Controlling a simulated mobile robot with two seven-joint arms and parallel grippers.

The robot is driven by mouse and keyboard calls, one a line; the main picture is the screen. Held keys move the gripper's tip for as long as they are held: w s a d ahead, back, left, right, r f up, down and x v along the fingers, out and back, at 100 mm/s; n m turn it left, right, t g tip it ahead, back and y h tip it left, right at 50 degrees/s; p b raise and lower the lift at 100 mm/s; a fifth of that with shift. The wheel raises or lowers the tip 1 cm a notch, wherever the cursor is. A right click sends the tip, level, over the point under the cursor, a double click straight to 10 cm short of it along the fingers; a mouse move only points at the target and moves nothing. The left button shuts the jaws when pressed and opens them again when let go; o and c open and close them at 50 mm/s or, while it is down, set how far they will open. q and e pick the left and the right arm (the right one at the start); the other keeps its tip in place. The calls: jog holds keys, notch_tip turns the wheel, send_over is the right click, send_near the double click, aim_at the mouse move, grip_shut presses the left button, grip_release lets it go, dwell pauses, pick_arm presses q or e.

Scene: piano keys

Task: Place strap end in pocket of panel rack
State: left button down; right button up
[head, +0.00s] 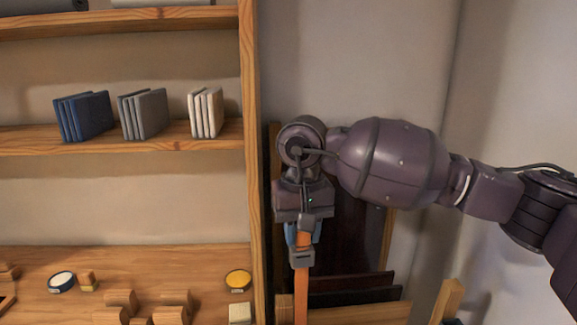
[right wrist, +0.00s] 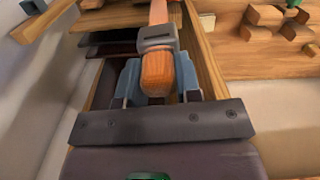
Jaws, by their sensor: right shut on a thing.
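An orange strap (head: 301,300) hangs down from my right gripper (head: 303,234), with a grey buckle (head: 302,258) just below the fingers. In the right wrist view, the rounded orange strap end (right wrist: 158,72) lies between the blue fingers of my right gripper (right wrist: 157,84), which is shut on it. The buckle (right wrist: 157,38) sits just beyond it. The panel rack (head: 365,312), a wooden frame holding dark panels (head: 350,283), stands behind and below the gripper. I cannot make out its pocket. My left gripper is not in view.
A wooden shelf unit with an upright post (head: 250,150) stands just left of my right gripper. It holds blue (head: 83,115), grey (head: 143,113) and white (head: 206,112) panel-like items. Wooden blocks and a yellow round tin (head: 238,280) lie on the lower surface. Bare wall is to the right.

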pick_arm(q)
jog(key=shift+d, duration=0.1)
pick_arm(e)
jog(key=s+d+f+m, duration=0.1)
jog(key=s+d+f, duration=0.1)
jog(key=d+f, duration=0.6)
jog(key=s+d+f+m, duration=0.1)
jog(key=s+d+f, duration=0.2)
jog(key=d+f, duration=0.5)
jog(key=d, duration=0.2)
jog(key=shift+s+d+f, duration=0.35)
jog(key=shift+f, duration=0.05)
pick_arm(q)
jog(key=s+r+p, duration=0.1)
jog(key=p, duration=0.2)
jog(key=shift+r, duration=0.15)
pick_arm(e)
jog(key=w+d+r+m, duration=0.2)
jog(key=d+m, duration=0.5)
jog(key=m, duration=0.4)
jog(key=w+d+r+m, duration=0.2)
jog(key=w+d+m, duration=0.2)
jog(key=d+m, duration=0.3)
jog(key=w+d+r+m, duration=0.2)
jog(key=w+d+m, duration=0.2)
jog(key=m, duration=1.3)
jog(key=d, duration=0.3)
jog(key=shift+d+r, duration=0.15)
jog(key=shift+d, duration=0.05)
